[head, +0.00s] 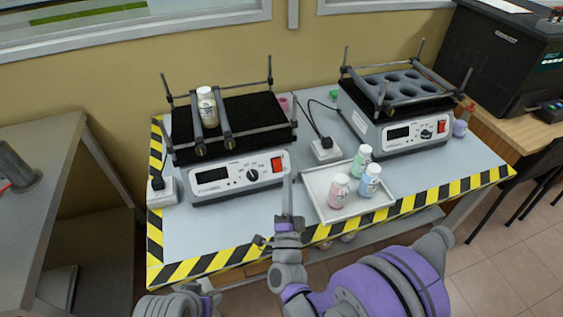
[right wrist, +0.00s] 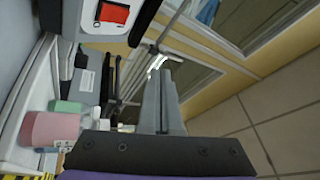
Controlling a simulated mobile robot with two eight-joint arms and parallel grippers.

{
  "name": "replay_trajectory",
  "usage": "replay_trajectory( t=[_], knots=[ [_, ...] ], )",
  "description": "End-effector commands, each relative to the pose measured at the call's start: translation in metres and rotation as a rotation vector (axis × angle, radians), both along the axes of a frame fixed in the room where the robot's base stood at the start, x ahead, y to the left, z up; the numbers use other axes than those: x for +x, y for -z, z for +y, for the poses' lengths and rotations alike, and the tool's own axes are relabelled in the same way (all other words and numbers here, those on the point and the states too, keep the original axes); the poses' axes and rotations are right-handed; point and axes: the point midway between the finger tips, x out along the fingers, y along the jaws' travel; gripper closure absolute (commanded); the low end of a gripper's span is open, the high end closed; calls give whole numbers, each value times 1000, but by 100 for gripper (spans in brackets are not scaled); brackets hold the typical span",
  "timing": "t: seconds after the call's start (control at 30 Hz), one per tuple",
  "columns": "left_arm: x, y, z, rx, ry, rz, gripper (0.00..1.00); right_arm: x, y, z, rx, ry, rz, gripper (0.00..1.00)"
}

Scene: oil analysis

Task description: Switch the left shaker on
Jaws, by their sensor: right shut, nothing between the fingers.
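The left shaker (head: 238,178) stands on the table, with a grey front panel and a black padded platform. Its red switch (head: 277,164) is at the right end of the panel and also shows at the top of the right wrist view (right wrist: 114,13). I cannot tell the switch's position. A bottle (head: 207,108) stands on the platform between clamp bars. My right gripper (head: 290,182) is shut and empty, its tips just right of and slightly below the switch, apparently apart from it. Its closed fingers (right wrist: 160,80) show in the right wrist view. My left gripper is not clearly seen.
A white tray (head: 313,187) with pink, green and blue bottles stands right of my gripper. The right shaker (head: 393,132) is behind it. A power strip (head: 325,149) and cables lie between the shakers. The table's front left is clear.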

Motion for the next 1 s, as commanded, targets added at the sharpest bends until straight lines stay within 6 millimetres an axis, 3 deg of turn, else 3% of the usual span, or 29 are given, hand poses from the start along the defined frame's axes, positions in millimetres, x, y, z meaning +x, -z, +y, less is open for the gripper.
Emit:
replay_trajectory(
  t=[0.47,1.0],
  knots=[
    [0,0,0,0,0,0,43,3,2,1,7,3,-5,100],
    [0,6,0,0,0,2,43,63,27,20,5,3,-4,100]
  ],
)
